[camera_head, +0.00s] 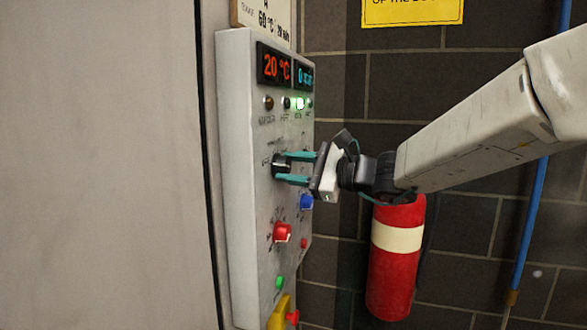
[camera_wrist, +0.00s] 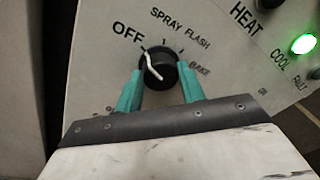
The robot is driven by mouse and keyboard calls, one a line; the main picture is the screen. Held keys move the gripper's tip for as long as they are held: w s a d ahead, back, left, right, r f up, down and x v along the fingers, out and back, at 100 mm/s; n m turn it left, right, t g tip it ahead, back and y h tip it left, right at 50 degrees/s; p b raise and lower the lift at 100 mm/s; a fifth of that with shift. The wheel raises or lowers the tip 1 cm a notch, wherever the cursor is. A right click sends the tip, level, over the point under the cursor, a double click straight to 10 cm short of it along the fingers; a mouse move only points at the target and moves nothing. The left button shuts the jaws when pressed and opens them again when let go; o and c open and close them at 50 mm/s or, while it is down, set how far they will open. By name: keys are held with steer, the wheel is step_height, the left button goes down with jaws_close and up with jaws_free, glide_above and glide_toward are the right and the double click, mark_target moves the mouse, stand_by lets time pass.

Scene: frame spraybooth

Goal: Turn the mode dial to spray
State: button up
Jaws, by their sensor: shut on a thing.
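The mode dial (camera_wrist: 157,67) is a round black knob with a white pointer line, on the grey panel. Its labels read OFF, SPRAY and FLASH, with one more on the right that I cannot read surely. The white line's upper end points up-left, by the OFF mark. My gripper (camera_wrist: 160,85) has its two teal fingers on either side of the dial, shut on it. In the head view my gripper (camera_head: 295,171) reaches the panel from the right, and the dial (camera_head: 280,165) shows between the fingertips.
The control panel (camera_head: 238,190) carries a red knob (camera_head: 282,232), a blue knob (camera_head: 306,202) and a green button (camera_head: 280,283) below the dial. A display (camera_head: 277,66) reads 20 °C. A green lamp (camera_wrist: 303,43) is lit near COOL. A red extinguisher (camera_head: 396,280) hangs below my arm.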

steer(key=shift+m, duration=0.3)
steer(key=m, duration=0.3)
steer(key=shift+m, duration=0.3)
steer(key=shift+r+m+g, duration=0.1)
steer(key=shift+m+g, duration=0.3)
steer(key=shift+m, duration=1.7)
steer(key=o, duration=1)
steer(key=v, duration=0.8)
steer(key=shift+r, duration=0.15)
